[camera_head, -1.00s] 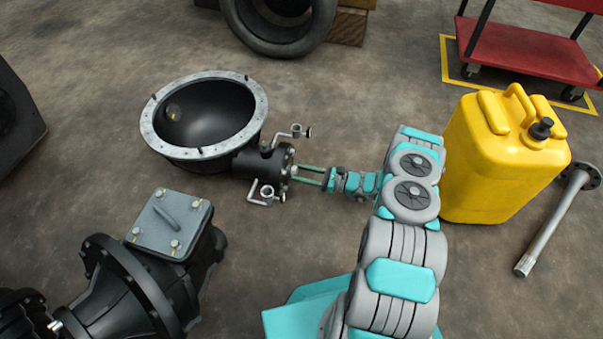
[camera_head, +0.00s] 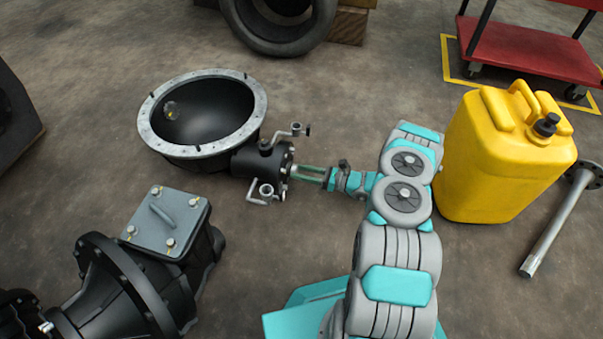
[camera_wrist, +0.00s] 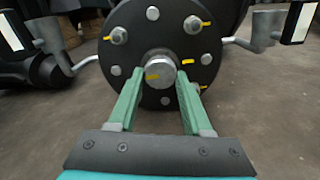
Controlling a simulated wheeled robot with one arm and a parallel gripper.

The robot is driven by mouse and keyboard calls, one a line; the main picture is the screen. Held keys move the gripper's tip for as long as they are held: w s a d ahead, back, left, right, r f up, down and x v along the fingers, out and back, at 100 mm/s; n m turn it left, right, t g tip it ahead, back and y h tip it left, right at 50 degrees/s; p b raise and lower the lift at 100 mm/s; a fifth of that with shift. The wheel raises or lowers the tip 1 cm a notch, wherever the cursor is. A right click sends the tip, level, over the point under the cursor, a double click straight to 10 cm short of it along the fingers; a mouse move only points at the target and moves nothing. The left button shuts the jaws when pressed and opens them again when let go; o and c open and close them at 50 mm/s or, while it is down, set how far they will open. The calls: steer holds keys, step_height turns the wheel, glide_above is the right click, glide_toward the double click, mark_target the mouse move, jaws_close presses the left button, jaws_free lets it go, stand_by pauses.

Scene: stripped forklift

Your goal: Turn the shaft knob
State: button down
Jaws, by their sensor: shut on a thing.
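The shaft knob (camera_wrist: 160,70) is a short grey metal cylinder at the middle of a round black flange (camera_wrist: 185,28) with several bolts and yellow marks. The flange closes the end of a black housing (camera_head: 255,163) attached to a wide bowl-shaped casing (camera_head: 152,125) lying on the floor. My gripper (camera_wrist: 162,80) reaches the flange from the right in the head view, its green fingers on either side of the knob. In the wrist view the fingertips are shut on the knob. The fingers also show in the head view (camera_head: 296,172).
Bent metal pipes (camera_head: 262,193) stick out on both sides of the flange. A yellow jerrycan (camera_head: 500,165) stands right beside my arm. A black gear housing (camera_head: 150,270) lies at the lower left. A metal shaft (camera_head: 555,228) lies at the far right.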

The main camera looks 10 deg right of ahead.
steer(key=shift+c, duration=1.6)
jaws_free()
steer(key=shift+p+v, duration=0.45)
steer(key=shift+v, duration=3.45)
